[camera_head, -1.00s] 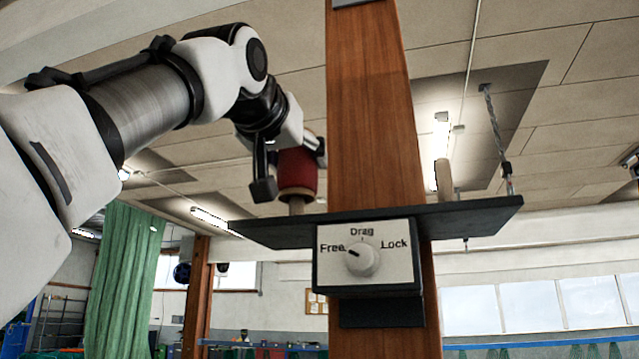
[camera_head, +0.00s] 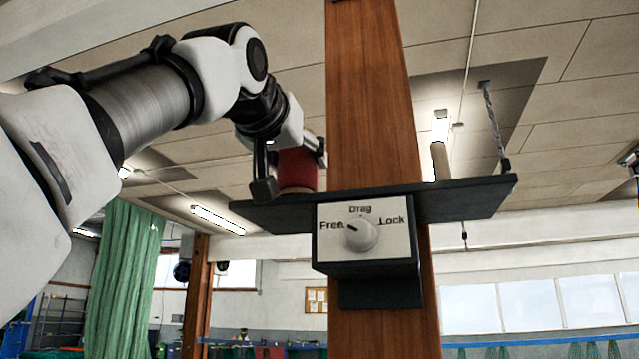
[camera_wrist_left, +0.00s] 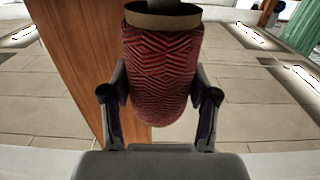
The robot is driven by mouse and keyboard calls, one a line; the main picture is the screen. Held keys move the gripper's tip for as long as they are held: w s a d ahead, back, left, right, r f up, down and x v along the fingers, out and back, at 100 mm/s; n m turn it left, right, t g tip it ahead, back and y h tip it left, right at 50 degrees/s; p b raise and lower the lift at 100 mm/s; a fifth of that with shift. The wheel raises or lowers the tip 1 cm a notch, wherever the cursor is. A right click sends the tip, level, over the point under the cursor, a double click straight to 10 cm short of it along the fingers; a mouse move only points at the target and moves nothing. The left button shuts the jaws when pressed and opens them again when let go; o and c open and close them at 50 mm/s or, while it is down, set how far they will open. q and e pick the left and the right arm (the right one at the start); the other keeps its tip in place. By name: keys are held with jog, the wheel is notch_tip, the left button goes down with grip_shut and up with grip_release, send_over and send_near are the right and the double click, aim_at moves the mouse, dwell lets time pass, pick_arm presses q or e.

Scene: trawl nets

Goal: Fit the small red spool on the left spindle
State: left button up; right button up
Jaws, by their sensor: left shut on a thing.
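The small red spool (camera_head: 298,168) stands upright between the fingers of my left gripper (camera_head: 292,168), which is shut on it. Its bottom is down at the level of the dark shelf (camera_head: 465,200), left of the wooden post. Whether the spool rests fully on the shelf cannot be told. In the left wrist view the patterned red spool (camera_wrist_left: 163,70) sits between both fingers, its tan end at the top. My right gripper is out of view.
The wooden post (camera_head: 365,100) rises right beside the spool. A control box (camera_head: 365,240) on it has a knob turned toward Free. A bare pale spindle (camera_head: 440,162) and a hanging twisted rod (camera_head: 495,125) are at the shelf's right. A green net (camera_head: 122,280) hangs far behind.

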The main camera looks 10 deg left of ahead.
pick_arm(q)
jog(key=shift+f+b, duration=0.65)
jog(key=shift+f, duration=0.1)
jog(key=o, duration=1.3)
